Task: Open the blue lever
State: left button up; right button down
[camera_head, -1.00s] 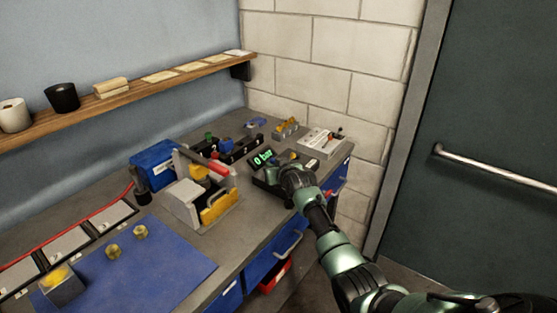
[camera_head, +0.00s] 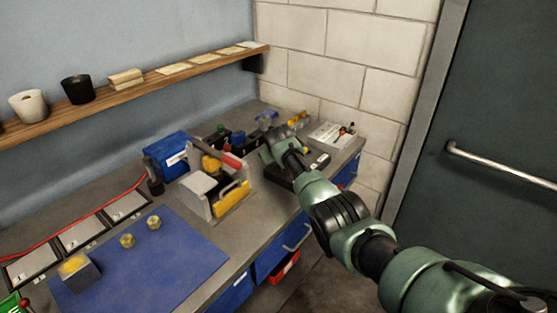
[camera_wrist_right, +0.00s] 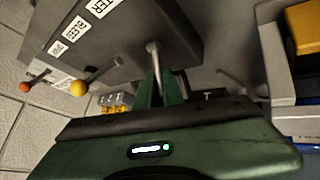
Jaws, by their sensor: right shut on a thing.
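My right gripper (camera_head: 268,150) is over the back of the bench, beside a black block with a blue part (camera_head: 238,138) and a green part (camera_head: 221,130). In the right wrist view its fingers (camera_wrist_right: 160,90) are shut on a thin metal rod (camera_wrist_right: 153,52) that comes out of a grey labelled box (camera_wrist_right: 120,30). No blue shows on this rod, and I cannot tell whether it is the blue lever. Another blue part (camera_head: 266,116) lies farther back. My left gripper is not in view.
Orange-tipped (camera_wrist_right: 25,87) and yellow-tipped (camera_wrist_right: 79,88) levers stand near the grey box. A grey fixture with a yellow front (camera_head: 232,197) and a blue box (camera_head: 168,155) are left of my arm. A blue mat (camera_head: 180,255) has mostly free room.

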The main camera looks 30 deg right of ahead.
jog(key=shift+w+r, duration=0.35)
jog(key=shift+r, duration=0.35)
jog(key=c, duration=1.5)
grip_release()
jog(key=shift+d, duration=0.1)
jog(key=shift+c, duration=0.2)
jog(key=shift+w+a+f, duration=0.15)
jog(key=shift+a+f, duration=0.1)
jog(key=shift+f, duration=0.15)
jog(key=shift+v, duration=0.75)
jog(key=v, duration=0.6)
jog(key=shift+r, duration=0.2)
